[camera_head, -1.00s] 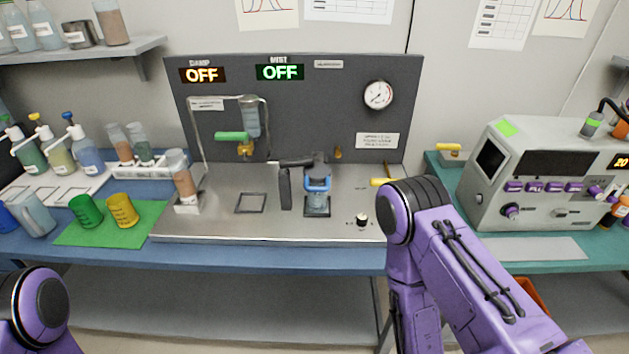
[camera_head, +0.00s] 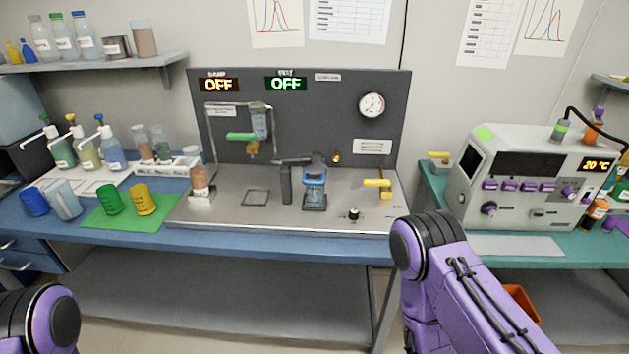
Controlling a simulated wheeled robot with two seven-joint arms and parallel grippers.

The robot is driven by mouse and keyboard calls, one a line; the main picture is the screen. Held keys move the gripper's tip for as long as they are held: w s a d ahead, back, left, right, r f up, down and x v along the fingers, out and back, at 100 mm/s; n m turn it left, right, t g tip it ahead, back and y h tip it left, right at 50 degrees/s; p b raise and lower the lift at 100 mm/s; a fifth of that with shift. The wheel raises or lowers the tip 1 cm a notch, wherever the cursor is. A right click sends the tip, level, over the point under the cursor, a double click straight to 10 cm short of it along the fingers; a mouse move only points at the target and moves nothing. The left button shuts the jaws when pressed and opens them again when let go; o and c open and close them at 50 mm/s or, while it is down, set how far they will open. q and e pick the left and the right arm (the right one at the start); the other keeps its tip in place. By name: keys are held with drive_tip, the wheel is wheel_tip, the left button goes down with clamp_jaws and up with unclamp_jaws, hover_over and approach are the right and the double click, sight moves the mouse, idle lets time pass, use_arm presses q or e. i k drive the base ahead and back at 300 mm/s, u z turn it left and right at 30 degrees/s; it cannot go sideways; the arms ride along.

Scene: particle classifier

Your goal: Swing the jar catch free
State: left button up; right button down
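A small clear jar (camera_head: 314,200) stands on the grey steel panel of the bench unit, with a blue catch (camera_head: 314,178) around its upper part. A dark post with a horizontal arm (camera_head: 288,184) stands just left of the jar, and the arm reaches to the jar's top. The catch is small here, and I cannot tell whether it is latched. Purple links of my left and right arms show at the bottom left and lower right, apart from the jar. Neither gripper is in view.
A yellow handle (camera_head: 377,183) and a black knob (camera_head: 354,214) are right of the jar. A tube of brown particles (camera_head: 200,179) stands left. Signs on the back board (camera_head: 300,120) read OFF. A grey analyser (camera_head: 525,185) stands on the right bench.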

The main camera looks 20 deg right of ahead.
sight(291, 160)
drive_tip(key=k, duration=0.85)
drive_tip(key=z, duration=0.7)
drive_tip(key=i, duration=1.45)
drive_tip(key=u, duration=0.25)
